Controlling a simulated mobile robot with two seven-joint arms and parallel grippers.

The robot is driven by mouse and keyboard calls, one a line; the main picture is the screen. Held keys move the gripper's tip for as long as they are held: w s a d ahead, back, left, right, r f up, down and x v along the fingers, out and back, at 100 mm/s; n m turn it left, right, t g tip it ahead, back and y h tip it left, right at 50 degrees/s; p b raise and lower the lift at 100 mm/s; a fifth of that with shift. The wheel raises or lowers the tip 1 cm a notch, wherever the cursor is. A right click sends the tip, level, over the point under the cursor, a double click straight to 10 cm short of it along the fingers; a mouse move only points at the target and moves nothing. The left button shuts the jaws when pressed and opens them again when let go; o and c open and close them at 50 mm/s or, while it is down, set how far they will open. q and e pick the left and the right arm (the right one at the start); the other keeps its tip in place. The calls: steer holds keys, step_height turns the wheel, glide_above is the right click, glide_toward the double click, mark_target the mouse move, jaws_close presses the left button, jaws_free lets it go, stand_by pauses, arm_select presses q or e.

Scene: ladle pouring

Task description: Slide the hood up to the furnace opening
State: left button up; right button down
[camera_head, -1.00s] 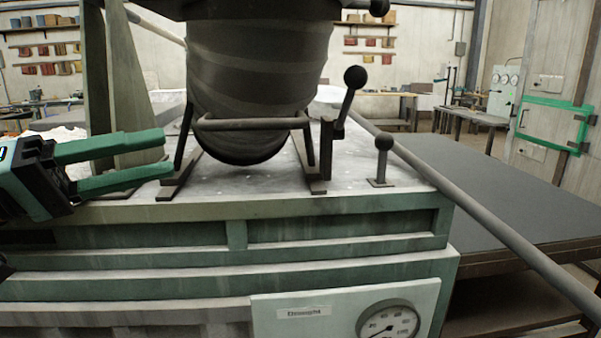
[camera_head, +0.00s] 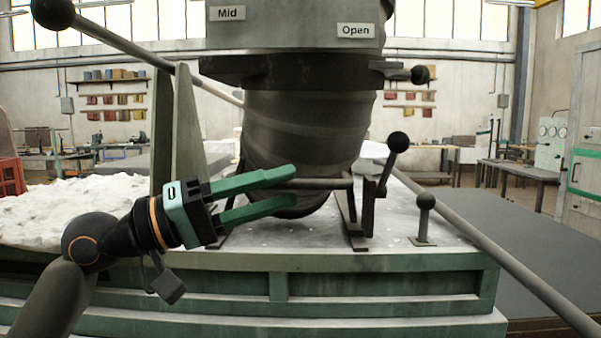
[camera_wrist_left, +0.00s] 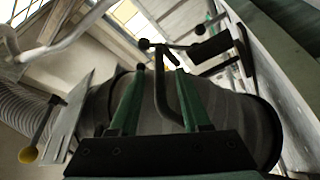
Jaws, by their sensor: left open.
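The hood (camera_head: 305,125) looks to be the dark ribbed, rounded body on short skid rails on the bench top (camera_head: 400,240). A horizontal bar handle (camera_head: 325,184) crosses its front, low down. My left gripper (camera_head: 294,184) is open, with its green fingers above and below the left part of the bar in the head view. In the left wrist view the gripper (camera_wrist_left: 160,70) has a dark bar between its fingers, with the ribbed hood (camera_wrist_left: 235,112) behind. Contact cannot be told. I cannot identify the furnace opening. My right gripper is not in view.
A grey panel labelled Mid and Open (camera_head: 295,30) is above the hood. Ball-ended levers (camera_head: 398,142) stand at its right. An upright plate (camera_head: 187,120) and white granular material (camera_head: 75,210) lie to the left. A long rod (camera_head: 500,262) runs along the right.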

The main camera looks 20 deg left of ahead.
arm_select(q)
steer(key=shift+x, duration=1.8)
jaws_close()
